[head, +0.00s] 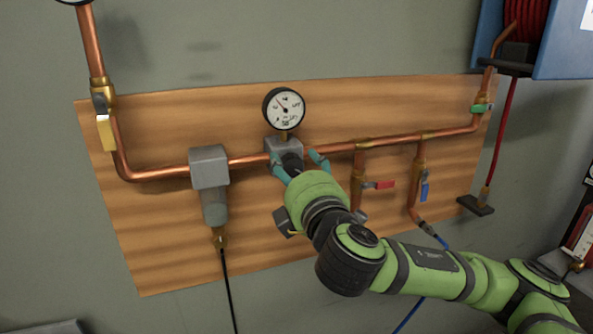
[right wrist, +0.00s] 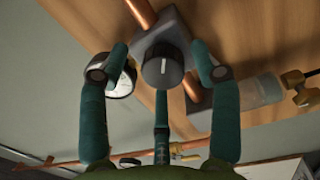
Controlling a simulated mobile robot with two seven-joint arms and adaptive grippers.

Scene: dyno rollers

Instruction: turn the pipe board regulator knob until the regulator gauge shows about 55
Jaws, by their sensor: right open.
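The regulator is a grey block on the copper pipe with a dark round knob (head: 291,162). In the right wrist view the knob (right wrist: 162,66) faces me and shows a pale pointer line. The white-faced regulator gauge (head: 284,109) stands above the block; its needle slants up and left, and its figures are too small to read surely. In the wrist view the gauge (right wrist: 121,85) is partly hidden by a finger. My right gripper (head: 299,164) is open, its teal fingers on either side of the knob, with gaps showing in the wrist view (right wrist: 162,63). My left gripper is out of view.
The wooden board (head: 160,245) carries a grey filter (head: 210,168) left of the regulator. Right of it are a red-handled valve (head: 379,184), a blue-handled valve (head: 425,190) and a green-handled valve (head: 482,108). A yellow-handled valve (head: 105,130) is at the left.

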